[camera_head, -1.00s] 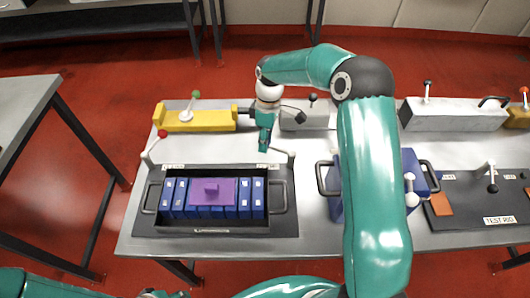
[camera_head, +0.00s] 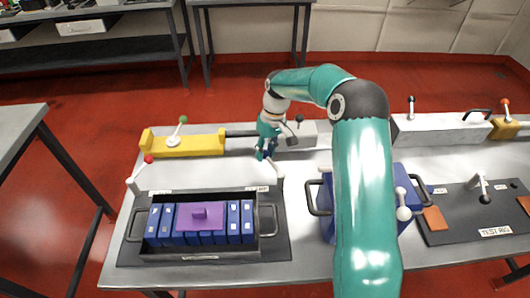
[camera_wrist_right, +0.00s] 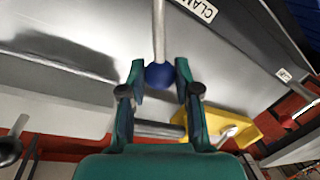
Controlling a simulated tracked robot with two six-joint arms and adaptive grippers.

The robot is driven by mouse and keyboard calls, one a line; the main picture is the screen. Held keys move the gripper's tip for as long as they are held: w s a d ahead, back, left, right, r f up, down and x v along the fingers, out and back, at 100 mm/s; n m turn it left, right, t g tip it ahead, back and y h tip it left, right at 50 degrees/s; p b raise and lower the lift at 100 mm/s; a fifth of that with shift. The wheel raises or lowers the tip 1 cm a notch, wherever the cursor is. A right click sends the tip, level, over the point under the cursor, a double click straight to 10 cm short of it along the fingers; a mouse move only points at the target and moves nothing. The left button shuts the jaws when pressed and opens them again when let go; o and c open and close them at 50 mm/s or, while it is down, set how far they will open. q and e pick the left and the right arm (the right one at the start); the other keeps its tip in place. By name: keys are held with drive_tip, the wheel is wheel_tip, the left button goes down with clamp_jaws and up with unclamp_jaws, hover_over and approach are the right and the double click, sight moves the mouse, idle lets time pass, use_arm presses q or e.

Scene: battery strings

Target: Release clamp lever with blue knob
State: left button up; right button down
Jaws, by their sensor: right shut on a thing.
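The clamp lever (camera_head: 277,170) stands at the back right corner of the black battery tray (camera_head: 127,250). It also shows in the right wrist view as a grey rod (camera_wrist_right: 159,32) ending in a blue knob (camera_wrist_right: 159,76). My right gripper (camera_head: 266,154) is at the lever's tip, with its fingers on both sides of the knob in the right wrist view (camera_wrist_right: 160,80); it is shut on the knob. The fingers mostly hide the knob in the head view. My left gripper is out of view.
A red-knobbed lever (camera_head: 140,173) stands at the tray's back left. The tray holds several blue batteries and a purple block (camera_head: 200,219). A yellow fixture (camera_head: 205,145) with a green-knobbed lever lies behind. A blue case (camera_head: 327,222) stands right of the tray, partly behind my arm.

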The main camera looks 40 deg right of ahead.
drive_tip(key=shift+d+r, duration=0.15)
drive_tip(key=shift+d, duration=0.25)
drive_tip(key=c, duration=1.1)
unclamp_jaws()
drive_tip(key=shift+o, duration=1.4)
drive_tip(key=shift+a, duration=0.1)
wheel_tip(320, 180, up, 12)
drive_tip(key=d, duration=0.2)
drive_tip(key=shift+s+d+f, duration=0.15)
drive_tip(key=shift+f, duration=0.05)
